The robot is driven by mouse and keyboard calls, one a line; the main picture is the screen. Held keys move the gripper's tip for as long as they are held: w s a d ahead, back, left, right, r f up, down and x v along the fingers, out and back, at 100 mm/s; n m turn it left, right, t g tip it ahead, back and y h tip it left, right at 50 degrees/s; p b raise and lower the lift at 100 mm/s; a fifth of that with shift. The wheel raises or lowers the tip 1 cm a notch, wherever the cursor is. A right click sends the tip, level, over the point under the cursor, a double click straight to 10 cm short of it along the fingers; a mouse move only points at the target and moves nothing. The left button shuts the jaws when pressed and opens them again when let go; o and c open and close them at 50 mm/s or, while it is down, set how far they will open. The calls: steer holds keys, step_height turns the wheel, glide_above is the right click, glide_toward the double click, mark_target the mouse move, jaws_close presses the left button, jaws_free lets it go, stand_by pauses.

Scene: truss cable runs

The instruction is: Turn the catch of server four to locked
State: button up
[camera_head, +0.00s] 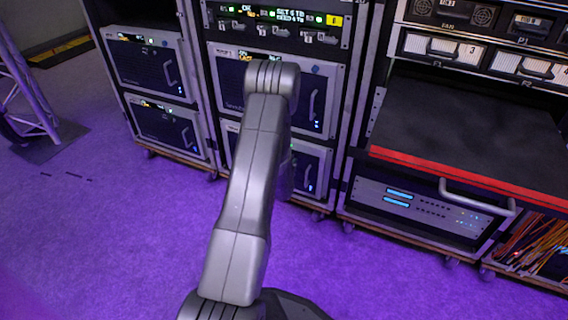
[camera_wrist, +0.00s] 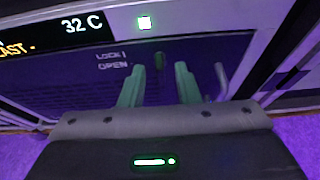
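In the wrist view, a dark blue server front (camera_wrist: 70,75) fills the upper part, with a display (camera_wrist: 60,30) reading "32 C" above it. A small dark green upright catch (camera_wrist: 159,62) sits beside the printed words "LOCK" and "OPEN". My gripper (camera_wrist: 160,80) is open, its two green fingers pointing at the panel, one on each side of the catch with gaps between. Whether either finger touches the panel I cannot tell. In the head view, my arm hides the gripper and the catch, in front of the lower server (camera_head: 312,168) of the middle rack. Its number is not readable.
A grey server handle (camera_wrist: 221,80) stands just right of the fingers. The upper server (camera_head: 325,95) is above. A black shelf with a red edge (camera_head: 470,172) and a drawer handle (camera_head: 475,196) jut out at right. A truss stand (camera_head: 28,85) is at left; floor in front is clear.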

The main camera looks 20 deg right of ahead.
steer(key=p+v, duration=0.4)
steer(key=v, duration=0.9)
steer(key=shift+s+a, duration=0.2)
steer(key=b+x, duration=0.4)
steer(key=x, duration=1)
steer(key=shift+r, duration=0.15)
